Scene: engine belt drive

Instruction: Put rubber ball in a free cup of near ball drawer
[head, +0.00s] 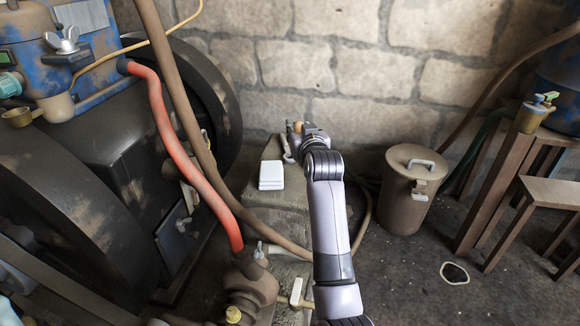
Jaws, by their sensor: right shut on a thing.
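My right arm reaches from the bottom centre toward the wall. Its gripper (293,141) is at the far end, above the back of the stone ledge, seen small and partly hidden by its own wrist. It is shut on a small orange-brown thing (298,127), which looks like the rubber ball; only a little of it shows. I cannot make out a ball drawer or its cups in this view. My left gripper is not in view.
A white stacked block (271,176) sits on the stone ledge (262,212), left of my arm. A large dark machine with a red hose (165,130) fills the left. A lidded brown canister (408,195) and a wooden bench (550,190) stand right. Floor between them is mostly clear.

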